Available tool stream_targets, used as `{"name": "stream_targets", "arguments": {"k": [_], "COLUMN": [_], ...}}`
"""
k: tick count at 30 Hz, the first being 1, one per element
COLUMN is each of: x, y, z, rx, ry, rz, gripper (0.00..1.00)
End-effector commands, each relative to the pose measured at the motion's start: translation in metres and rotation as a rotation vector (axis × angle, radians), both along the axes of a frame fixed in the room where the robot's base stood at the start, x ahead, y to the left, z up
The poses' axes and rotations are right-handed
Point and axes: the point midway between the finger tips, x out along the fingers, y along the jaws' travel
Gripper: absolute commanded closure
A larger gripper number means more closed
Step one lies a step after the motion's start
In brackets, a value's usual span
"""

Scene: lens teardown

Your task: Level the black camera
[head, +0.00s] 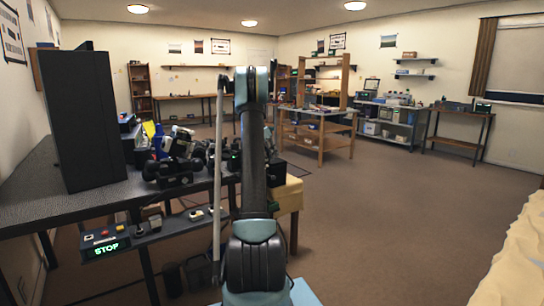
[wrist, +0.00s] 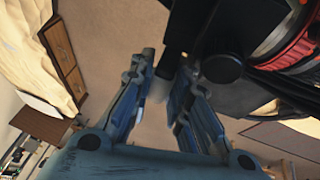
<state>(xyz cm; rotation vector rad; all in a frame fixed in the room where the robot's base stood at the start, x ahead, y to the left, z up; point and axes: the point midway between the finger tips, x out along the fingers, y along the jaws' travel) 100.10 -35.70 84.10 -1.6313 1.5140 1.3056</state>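The black camera (wrist: 235,35) fills the upper right of the wrist view, close up and tilted in the picture, with a red ring (wrist: 285,40) around its lens part and a round black knob (wrist: 222,68) below. A black bar (wrist: 178,28) comes down from the top edge, its end between the fingertips of my gripper (wrist: 168,68). The fingers stand apart, one on each side of the bar; whether they touch it I cannot tell. In the head view my arm hides my gripper, and I cannot pick out the camera there for sure.
A dark bench (head: 85,195) at left holds a large black box (head: 80,120) and several dark devices (head: 172,170). A control strip with a lit STOP sign (head: 106,248) runs along its front. A shelved wooden workbench (head: 318,132) stands farther back. The carpet (head: 400,225) at right is clear.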

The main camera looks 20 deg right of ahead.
Motion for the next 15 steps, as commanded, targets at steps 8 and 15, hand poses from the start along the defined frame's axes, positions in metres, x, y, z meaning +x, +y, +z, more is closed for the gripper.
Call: {"name": "stream_targets", "arguments": {"k": [8,15], "x": [0.0005,0.0007], "y": [0.0002,0.0018], "z": [-0.0001,0.0041], "rx": [0.001,0.000], "ry": [-0.002,-0.001], "rz": [0.001,0.000], "gripper": [0.63,0.63]}}
